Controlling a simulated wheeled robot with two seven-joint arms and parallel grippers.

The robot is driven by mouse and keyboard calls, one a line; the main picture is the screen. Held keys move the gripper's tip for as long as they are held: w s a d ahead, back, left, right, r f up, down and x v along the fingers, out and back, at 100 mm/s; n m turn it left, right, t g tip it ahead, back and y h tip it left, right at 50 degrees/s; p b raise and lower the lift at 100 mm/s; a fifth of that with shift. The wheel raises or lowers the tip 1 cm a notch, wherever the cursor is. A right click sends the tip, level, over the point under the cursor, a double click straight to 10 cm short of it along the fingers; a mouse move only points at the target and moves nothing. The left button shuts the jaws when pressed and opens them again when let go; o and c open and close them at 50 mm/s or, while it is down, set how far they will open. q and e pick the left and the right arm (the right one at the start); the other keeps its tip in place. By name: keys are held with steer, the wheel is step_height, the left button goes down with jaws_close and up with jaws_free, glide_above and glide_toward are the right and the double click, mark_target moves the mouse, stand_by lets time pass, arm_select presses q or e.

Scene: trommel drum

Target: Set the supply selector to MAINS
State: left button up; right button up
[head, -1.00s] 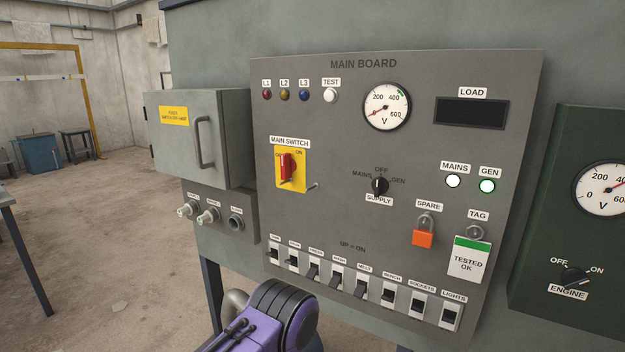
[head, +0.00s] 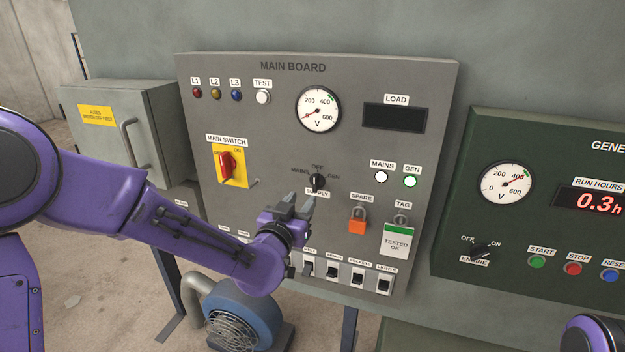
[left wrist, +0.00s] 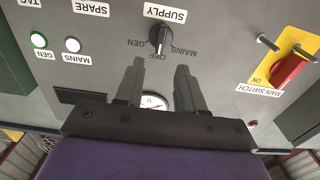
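The supply selector (head: 317,181) is a small black knob on the grey main board (head: 440,150), with MAINS to its left, OFF above and GEN to its right. In the left wrist view the selector (left wrist: 158,38) appears upside down, its pale pointer seemingly toward OFF. My left gripper (head: 299,202) is open and empty, just below and left of the knob in the head view. In the left wrist view its two fingers (left wrist: 160,68) are spread, and the knob shows beyond the gap, not between them. My right gripper is not in view.
The main switch (head: 228,163) with its red handle is left of the selector. The GEN lamp (head: 410,182) glows green beside the white MAINS lamp (head: 381,177). An orange padlock (head: 357,224), a tag (head: 397,240) and breaker switches (head: 333,275) are below. A generator panel (head: 455,230) stands right.

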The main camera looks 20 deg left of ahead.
mark_target(314, 183)
arm_select(q)
steer(key=w+p, duration=0.2)
steer(key=w, duration=0.5)
steer(key=shift+w+d, duration=0.1)
steer(key=shift+w, duration=0.1)
steer(key=shift+w+f, duration=0.1)
steer(key=shift+w, duration=0.4)
jaws_close()
